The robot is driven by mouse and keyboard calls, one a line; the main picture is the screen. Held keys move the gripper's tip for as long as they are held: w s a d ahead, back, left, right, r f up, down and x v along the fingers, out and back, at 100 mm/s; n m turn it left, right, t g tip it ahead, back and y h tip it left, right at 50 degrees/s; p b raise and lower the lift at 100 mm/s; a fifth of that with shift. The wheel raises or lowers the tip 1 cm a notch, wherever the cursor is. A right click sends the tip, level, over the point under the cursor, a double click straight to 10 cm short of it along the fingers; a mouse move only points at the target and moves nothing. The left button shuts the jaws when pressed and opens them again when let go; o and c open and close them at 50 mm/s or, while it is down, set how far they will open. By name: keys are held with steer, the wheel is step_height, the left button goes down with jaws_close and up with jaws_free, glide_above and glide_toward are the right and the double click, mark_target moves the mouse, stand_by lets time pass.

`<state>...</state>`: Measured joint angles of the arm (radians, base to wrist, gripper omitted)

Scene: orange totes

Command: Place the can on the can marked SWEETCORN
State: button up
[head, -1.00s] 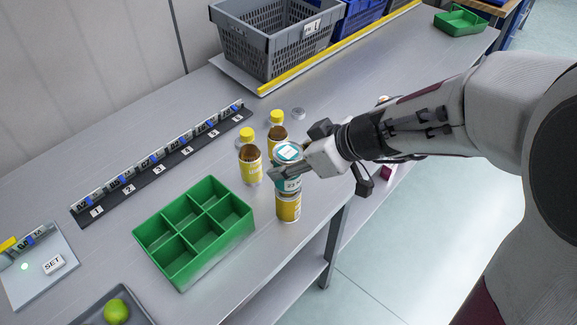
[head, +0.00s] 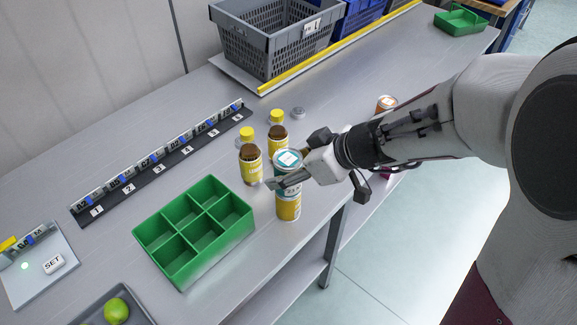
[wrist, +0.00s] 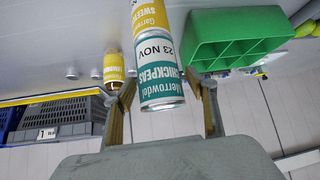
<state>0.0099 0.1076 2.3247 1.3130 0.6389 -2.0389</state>
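The teal can (head: 288,170) stands upright on the yellow can (head: 289,209) near the table's front edge. In the wrist view the teal can (wrist: 160,80) reads CHICKPEAS and 23 NOV, and the yellow can (wrist: 148,18) reads SWEETCORN in part. The two cans look touching and roughly in line. My gripper (head: 280,182) is at the teal can's lower part. In the wrist view my gripper's (wrist: 168,95) fingers stand on either side of the teal can, with gaps showing, so it looks open. The far finger is partly hidden in the head view.
A green divided tray (head: 222,236) is to the left. An orange-topped can (head: 386,103) is behind my arm. A grey crate (head: 262,45) stands at the back.

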steer(key=shift+r, duration=0.1)
steer(key=shift+s+d+r, duration=0.2)
steer(key=shift+d+r, duration=0.2)
steer(key=shift+r, duration=0.15)
steer(key=v, duration=1)
steer(key=shift+s+d+r, duration=0.2)
steer(key=shift+s, duration=0.15)
stand_by(0.3)
steer(key=s+d+m+h, duration=0.3)
steer(key=s+d+m, duration=0.1)
steer(key=s, duration=0.4)
steer(key=s+d+m+h, duration=0.4)
steer(key=s+m, duration=0.2)
steer(key=s, duration=0.2)
steer(key=shift+s+m, duration=0.15)
steer(key=shift+m, duration=0.25)
stand_by(1.2)
